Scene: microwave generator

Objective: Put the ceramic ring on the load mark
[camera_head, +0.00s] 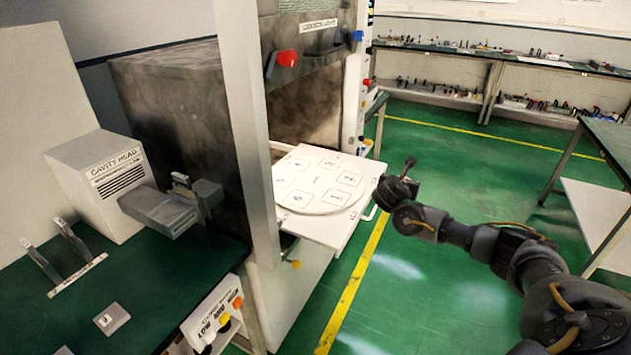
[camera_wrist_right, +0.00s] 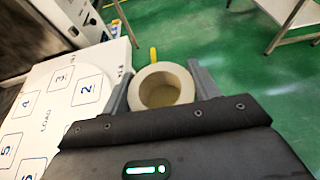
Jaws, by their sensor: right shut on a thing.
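My right gripper (camera_wrist_right: 160,72) is shut on the pale ceramic ring (camera_wrist_right: 144,85), with a finger on each side of it. The ring's round opening faces the wrist camera. In the head view my right gripper (camera_head: 404,176) is just off the right edge of the white tray; the ring cannot be made out there. A round white plate (camera_head: 318,181) with several numbered squares lies on the tray (camera_head: 331,234). The word LOAD (camera_wrist_right: 45,121) shows on the plate in the wrist view, left of the ring. My left gripper is not in view.
The tray sticks out of the tall cabinet's opening (camera_head: 305,105), beside a white upright post (camera_head: 243,120). A box marked CAVITY HEAD (camera_head: 105,180) stands on the green bench at left. Green floor lies clear right of the tray; a table (camera_head: 610,150) stands at far right.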

